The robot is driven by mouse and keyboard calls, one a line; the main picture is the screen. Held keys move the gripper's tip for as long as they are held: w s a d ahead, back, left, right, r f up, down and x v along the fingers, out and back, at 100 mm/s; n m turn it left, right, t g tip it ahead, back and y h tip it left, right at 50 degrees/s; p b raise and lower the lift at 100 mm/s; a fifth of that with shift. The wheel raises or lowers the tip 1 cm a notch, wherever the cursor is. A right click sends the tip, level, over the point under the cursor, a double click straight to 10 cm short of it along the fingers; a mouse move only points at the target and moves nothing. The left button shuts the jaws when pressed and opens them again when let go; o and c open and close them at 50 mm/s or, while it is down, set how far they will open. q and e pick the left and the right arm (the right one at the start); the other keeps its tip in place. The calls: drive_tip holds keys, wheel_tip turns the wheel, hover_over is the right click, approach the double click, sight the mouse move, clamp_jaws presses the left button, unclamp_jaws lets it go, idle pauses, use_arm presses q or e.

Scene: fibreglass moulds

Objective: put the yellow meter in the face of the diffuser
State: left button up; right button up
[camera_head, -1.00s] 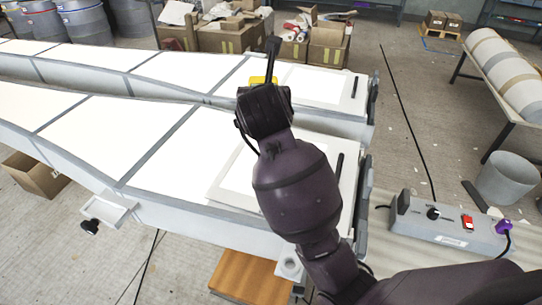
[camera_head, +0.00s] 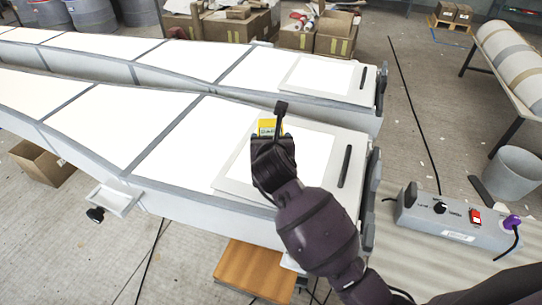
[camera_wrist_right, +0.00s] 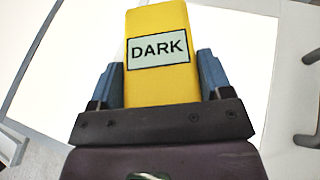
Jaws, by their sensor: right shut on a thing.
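The yellow meter (camera_head: 268,127) is held in my right gripper (camera_head: 270,136) over the near mould's end. In the right wrist view the meter (camera_wrist_right: 160,80) sits between the blue fingers of my right gripper (camera_wrist_right: 158,84), and its display reads DARK. Below it in the head view is a flat white-faced panel (camera_head: 311,158) with a pale rim and a black bar, which looks like the diffuser. The gripper and arm hide part of it. I cannot tell whether the meter touches it. A similar panel (camera_head: 318,76) lies on the far mould. My left gripper is out of view.
Two long glowing white moulds (camera_head: 90,120) run to the left. A grey control box (camera_head: 455,217) with a knob and red switch stands at the right. A grey bucket (camera_head: 514,172) and a wooden stool (camera_head: 253,271) are on the floor.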

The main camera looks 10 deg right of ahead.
drive_tip(key=shift+f, duration=0.5)
wheel_tip(320, 180, down, 4)
drive_tip(key=shift+f, duration=0.1)
drive_tip(key=shift+f, duration=0.1)
drive_tip(key=o, duration=1)
